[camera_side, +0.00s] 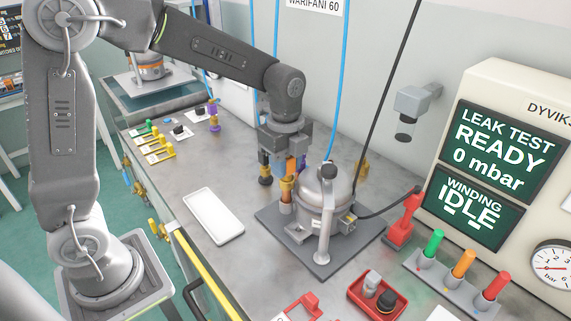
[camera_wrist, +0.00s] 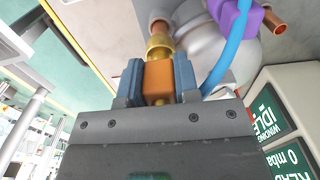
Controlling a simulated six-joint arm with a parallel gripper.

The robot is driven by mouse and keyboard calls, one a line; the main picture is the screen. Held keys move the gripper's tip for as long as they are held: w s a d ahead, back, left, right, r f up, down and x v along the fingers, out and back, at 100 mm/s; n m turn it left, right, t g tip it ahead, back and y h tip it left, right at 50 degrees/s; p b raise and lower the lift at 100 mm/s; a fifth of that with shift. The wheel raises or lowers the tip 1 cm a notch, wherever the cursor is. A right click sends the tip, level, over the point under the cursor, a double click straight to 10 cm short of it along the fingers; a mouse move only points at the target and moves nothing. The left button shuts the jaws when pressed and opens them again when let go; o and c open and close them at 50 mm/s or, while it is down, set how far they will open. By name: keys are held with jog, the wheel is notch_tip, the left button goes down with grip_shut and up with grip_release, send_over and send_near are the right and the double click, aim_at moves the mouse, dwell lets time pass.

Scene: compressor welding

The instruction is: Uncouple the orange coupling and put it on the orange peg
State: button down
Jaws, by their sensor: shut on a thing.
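The orange coupling (camera_wrist: 158,83) sits between the two blue fingers of my gripper (camera_wrist: 160,80), which is shut on it. Beyond it, in line, are a brass-coloured end and a copper tube (camera_wrist: 158,28) of the compressor; the coupling appears to be on this tube. In the side view, my gripper (camera_side: 284,164) points down at the left of the grey compressor (camera_side: 325,188), with the orange coupling (camera_side: 287,182) partly hidden by the fingers. The orange peg (camera_side: 463,263) stands bare in the rack at right, between a green and a red peg.
A purple coupling (camera_wrist: 232,18) with a blue hose is close beside my gripper. A white tray (camera_side: 214,216) lies left of the compressor plate. A red bin (camera_side: 365,308) and a red clamp-like part (camera_side: 403,220) stand between compressor and peg rack. The panel reads READY and IDLE.

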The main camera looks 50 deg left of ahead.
jog(key=shift+r, duration=0.2)
jog(key=shift+r, duration=1.9)
jog(key=c, duration=1.5)
grip_release()
grip_shut()
